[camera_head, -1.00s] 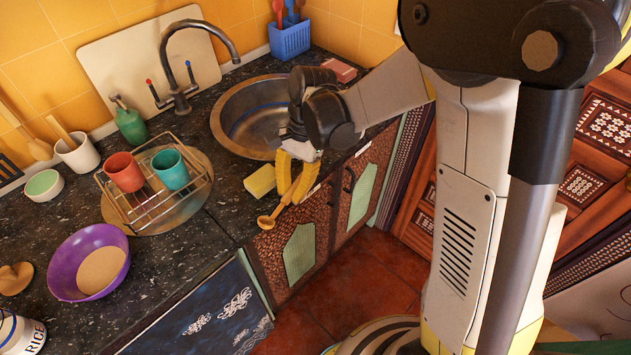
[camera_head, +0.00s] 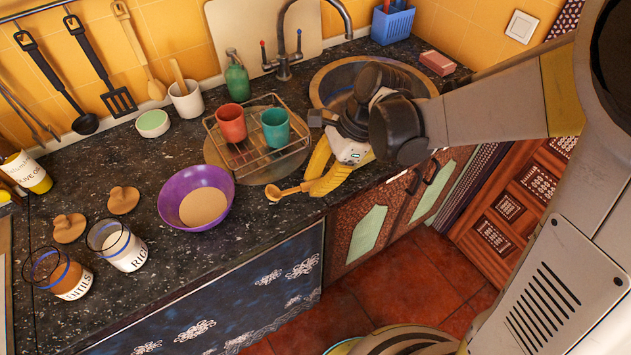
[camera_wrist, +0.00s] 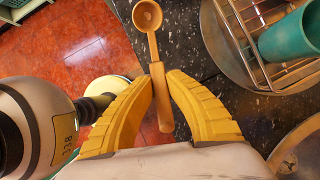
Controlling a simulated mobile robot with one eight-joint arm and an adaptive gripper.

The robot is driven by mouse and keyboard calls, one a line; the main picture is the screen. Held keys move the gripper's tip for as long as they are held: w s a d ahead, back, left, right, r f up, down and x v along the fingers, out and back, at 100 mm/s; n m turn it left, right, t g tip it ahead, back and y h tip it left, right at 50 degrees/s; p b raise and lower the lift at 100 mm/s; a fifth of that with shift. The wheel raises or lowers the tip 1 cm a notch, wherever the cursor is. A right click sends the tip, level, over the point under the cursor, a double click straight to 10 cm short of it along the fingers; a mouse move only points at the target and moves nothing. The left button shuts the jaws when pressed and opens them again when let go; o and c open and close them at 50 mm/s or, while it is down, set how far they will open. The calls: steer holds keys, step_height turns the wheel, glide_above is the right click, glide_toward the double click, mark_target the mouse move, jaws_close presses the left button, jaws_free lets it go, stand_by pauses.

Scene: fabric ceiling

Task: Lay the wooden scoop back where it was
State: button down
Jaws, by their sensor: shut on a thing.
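The wooden scoop (camera_wrist: 151,40) is a small round bowl on a straight handle. My gripper (camera_wrist: 161,80) is shut on its handle in the wrist view, with the bowl pointing ahead. In the head view the scoop (camera_head: 275,192) sticks out to the left of my yellow-fingered gripper (camera_head: 309,187), at the counter's front edge. The purple bowl (camera_head: 222,183), with a tan round surface inside, is left of the scoop. Whether the scoop touches the counter, I cannot tell.
A wire rack (camera_head: 295,152) with a red cup (camera_head: 231,124) and a teal cup (camera_head: 275,128) stands behind my gripper. The glass jars labelled rice (camera_head: 128,258) and lentils (camera_head: 72,285) stand front left, near two wooden lids. The sink (camera_head: 325,85) is at the right.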

mark_target(311, 205)
steer(key=shift+f+b, duration=2.4)
steer(key=shift+f, duration=0.6)
steer(key=shift+f, duration=0.15)
steer(key=shift+f, duration=0.1)
steer(key=c, duration=1.4)
jaws_free()
steer(key=v, duration=1.2)
steer(key=shift+d, duration=0.1)
